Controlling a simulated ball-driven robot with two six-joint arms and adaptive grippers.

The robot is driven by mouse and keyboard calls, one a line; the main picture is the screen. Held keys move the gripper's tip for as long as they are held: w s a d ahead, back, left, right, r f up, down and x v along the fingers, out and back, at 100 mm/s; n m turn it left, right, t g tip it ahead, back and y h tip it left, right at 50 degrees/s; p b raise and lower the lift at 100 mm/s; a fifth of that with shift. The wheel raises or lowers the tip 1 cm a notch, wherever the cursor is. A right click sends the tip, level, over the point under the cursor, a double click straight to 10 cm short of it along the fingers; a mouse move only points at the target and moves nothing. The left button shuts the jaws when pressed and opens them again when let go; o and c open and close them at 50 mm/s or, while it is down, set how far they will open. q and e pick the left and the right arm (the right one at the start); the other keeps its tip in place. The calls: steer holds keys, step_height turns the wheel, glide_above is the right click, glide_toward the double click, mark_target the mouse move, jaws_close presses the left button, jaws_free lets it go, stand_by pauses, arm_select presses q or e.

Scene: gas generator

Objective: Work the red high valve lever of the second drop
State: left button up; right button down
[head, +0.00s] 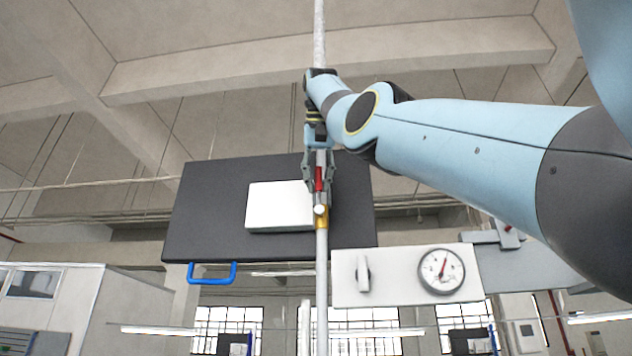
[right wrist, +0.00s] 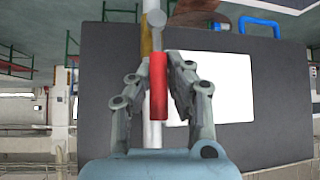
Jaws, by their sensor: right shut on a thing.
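The red valve lever (head: 319,180) points up along the grey vertical pipe (head: 321,270), just above the brass valve body (head: 322,217). In the right wrist view the red lever (right wrist: 158,88) lies between the fingers, with the brass body (right wrist: 146,40) beyond it. My right gripper (head: 319,186) reaches down from above along the pipe, its fingers on either side of the lever. It is shut on the lever; in the right wrist view (right wrist: 158,85) the left finger looks a little apart from it. My left gripper is not in view.
Behind the pipe is a dark panel (head: 215,205) with a white plate (head: 279,206) and a blue handle (head: 212,274). Right of the pipe, a light panel (head: 400,290) carries a pressure gauge (head: 441,271) and a knob (head: 362,272). The space left of the pipe looks free.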

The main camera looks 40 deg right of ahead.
steer(key=c, duration=1.2)
jaws_free()
steer(key=shift+c, duration=0.2)
steer(key=shift+w, duration=0.1)
